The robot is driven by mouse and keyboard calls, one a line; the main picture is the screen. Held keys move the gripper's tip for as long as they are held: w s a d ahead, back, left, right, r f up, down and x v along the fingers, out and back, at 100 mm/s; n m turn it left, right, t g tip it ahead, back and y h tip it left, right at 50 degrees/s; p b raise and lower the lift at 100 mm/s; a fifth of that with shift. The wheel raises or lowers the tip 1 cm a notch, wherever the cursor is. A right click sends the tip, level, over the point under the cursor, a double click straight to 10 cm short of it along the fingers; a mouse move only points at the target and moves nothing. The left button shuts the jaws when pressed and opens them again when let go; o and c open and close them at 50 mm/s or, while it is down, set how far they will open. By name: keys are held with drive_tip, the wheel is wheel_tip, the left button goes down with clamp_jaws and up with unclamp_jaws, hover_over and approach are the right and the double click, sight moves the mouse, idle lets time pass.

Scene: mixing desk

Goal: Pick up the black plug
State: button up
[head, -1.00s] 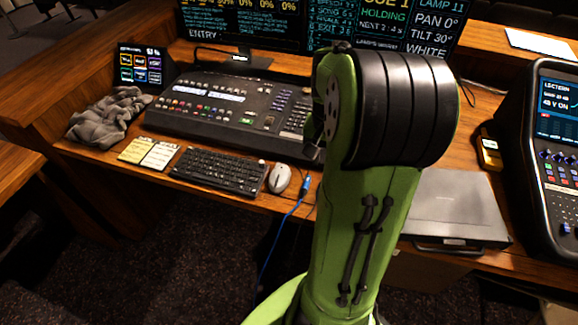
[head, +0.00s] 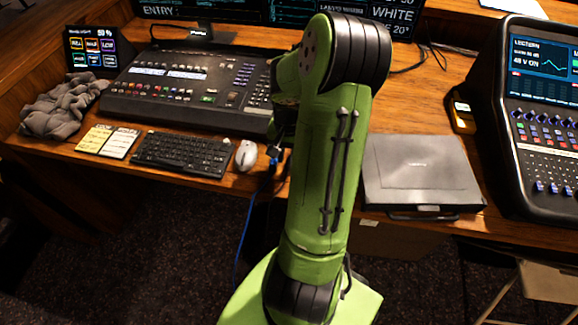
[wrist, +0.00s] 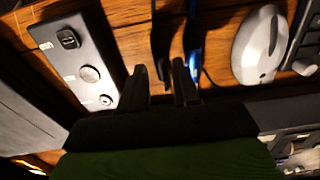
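In the wrist view my gripper (wrist: 162,82) is open, with a gap between its two dark fingers. A black cable end, which looks like the black plug (wrist: 161,45), lies on the wooden desk in line with that gap. Its near end is dark and hard to make out, and I see no grip on it. A blue plug (wrist: 195,62) lies close beside the right finger. In the head view the blue plug (head: 274,153) shows near the desk's front edge, right of the mouse; my arm hides the fingertips and most of the black plug.
A white mouse (wrist: 258,45) lies right of the fingers, and a grey box with a switch and knobs (wrist: 82,62) lies left. A keyboard (head: 183,154), a lighting console (head: 190,90) and a closed laptop (head: 418,172) stand around. A blue cable (head: 243,240) hangs off the front edge.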

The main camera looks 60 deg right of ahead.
sight(289, 164)
wheel_tip(289, 164, down, 3)
drive_tip(key=shift+r, duration=0.1)
clamp_jaws()
idle(0.6)
